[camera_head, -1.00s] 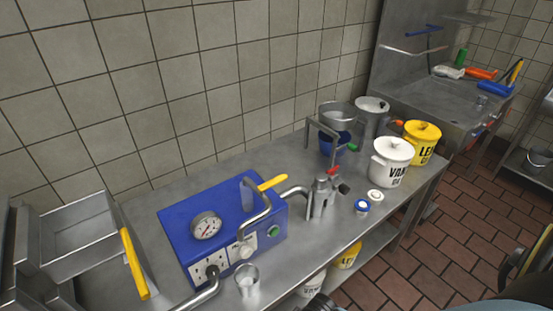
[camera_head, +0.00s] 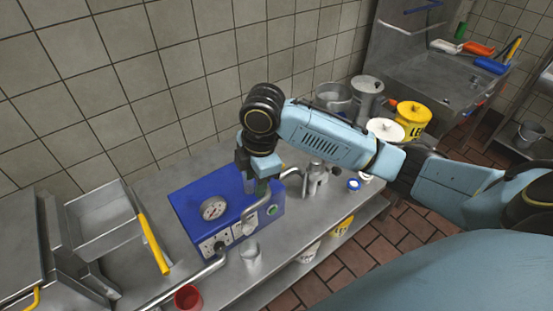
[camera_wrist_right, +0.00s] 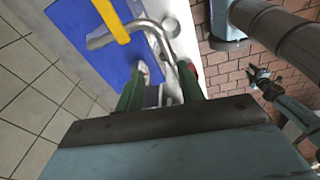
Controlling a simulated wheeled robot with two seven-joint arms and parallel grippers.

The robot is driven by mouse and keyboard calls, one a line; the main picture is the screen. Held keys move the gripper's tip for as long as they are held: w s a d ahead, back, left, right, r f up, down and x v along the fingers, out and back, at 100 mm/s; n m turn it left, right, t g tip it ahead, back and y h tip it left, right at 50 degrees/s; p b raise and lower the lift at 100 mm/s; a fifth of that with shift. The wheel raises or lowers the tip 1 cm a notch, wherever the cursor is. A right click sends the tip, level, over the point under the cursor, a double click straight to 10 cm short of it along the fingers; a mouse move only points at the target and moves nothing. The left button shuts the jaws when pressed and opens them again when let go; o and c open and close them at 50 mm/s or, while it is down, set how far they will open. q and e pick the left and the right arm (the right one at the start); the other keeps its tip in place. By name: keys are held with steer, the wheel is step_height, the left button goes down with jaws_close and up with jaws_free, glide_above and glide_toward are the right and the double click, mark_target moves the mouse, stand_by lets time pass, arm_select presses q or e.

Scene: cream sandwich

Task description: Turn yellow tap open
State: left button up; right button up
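The yellow tap handle (camera_wrist_right: 112,22) shows in the right wrist view, on a blue machine (camera_head: 188,206) with a round gauge. In the head view my right gripper hides the handle. The curved steel tap pipe (camera_head: 255,208) comes off the machine's front. My right gripper (camera_head: 262,190) points down over the machine. In the wrist view its two green fingers (camera_wrist_right: 162,88) are apart, with the steel pipe showing between and beyond them. The yellow handle lies beyond the fingertips, not between them. My left gripper (camera_wrist_right: 262,82) shows small at the right of the wrist view; its finger gap is unclear.
A steel cup (camera_head: 250,256) stands in front of the machine. A second steel tap (camera_head: 314,180) is to its right. A steel basket with a yellow grip (camera_head: 152,243) lies left. White and yellow buckets (camera_head: 412,118) stand farther right. A red cup (camera_head: 187,298) is at the bottom.

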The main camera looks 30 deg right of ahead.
steer(key=w+d+r+n+h, duration=0.1)
steer(key=w+d+r, duration=0.1)
steer(key=d+r, duration=0.25)
steer(key=w+d+r+n, duration=0.1)
steer(key=w+d+r, duration=0.2)
steer(key=d+r, duration=0.15)
steer(key=shift+g, duration=0.4)
step_height(320, 180, down, 13)
steer(key=shift+s+a+r+p, duration=0.1)
steer(key=shift+a+r+p, duration=0.05)
steer(key=shift+p, duration=0.35)
steer(key=shift+c, duration=0.2)
jaws_close()
